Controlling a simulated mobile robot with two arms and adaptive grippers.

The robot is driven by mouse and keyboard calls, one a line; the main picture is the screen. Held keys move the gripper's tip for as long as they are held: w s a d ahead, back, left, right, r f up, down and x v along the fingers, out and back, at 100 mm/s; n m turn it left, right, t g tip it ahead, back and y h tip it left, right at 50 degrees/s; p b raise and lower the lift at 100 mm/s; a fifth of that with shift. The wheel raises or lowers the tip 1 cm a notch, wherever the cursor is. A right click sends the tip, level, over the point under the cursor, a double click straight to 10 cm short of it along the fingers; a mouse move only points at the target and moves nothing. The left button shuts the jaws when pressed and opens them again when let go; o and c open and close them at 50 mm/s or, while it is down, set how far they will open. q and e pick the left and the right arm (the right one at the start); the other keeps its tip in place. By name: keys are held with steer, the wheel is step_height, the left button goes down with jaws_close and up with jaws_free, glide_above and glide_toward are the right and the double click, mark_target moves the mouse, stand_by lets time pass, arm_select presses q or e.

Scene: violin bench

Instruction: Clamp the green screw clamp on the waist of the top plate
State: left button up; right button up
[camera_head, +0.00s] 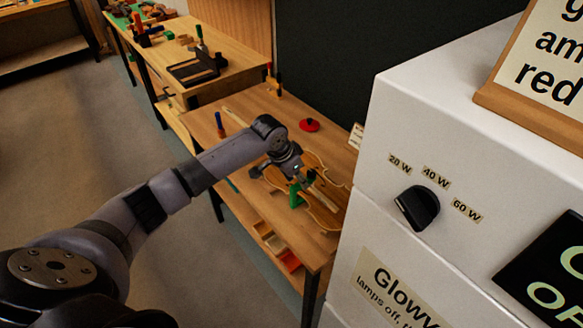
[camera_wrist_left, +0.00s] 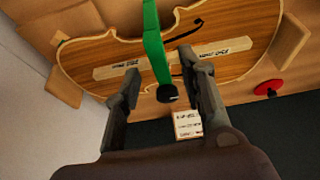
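The green screw clamp (camera_head: 296,196) is at the violin top plate (camera_head: 322,212) on the bench. In the left wrist view the clamp's green bar (camera_wrist_left: 153,40) stands in front of the plate (camera_wrist_left: 232,66), around its narrow middle, with a black end (camera_wrist_left: 167,93) towards me. I cannot tell whether its jaws press on the plate. My left gripper (camera_head: 294,174) reaches over the plate. In the wrist view its two fingers (camera_wrist_left: 160,72) are apart, one each side of the clamp, with gaps showing. My right gripper is not in view.
A red disc (camera_head: 309,125) lies on the bench (camera_head: 262,103) behind the plate. Trays (camera_head: 277,243) sit below the bench's front edge. A white cabinet with a black dial (camera_head: 417,207) blocks the right side. Wooden blocks (camera_wrist_left: 64,87) surround the plate.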

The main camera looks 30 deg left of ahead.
arm_select(q)
steer(key=v, duration=0.7)
steer(key=shift+r, duration=0.25)
steer(key=shift+s, duration=0.1)
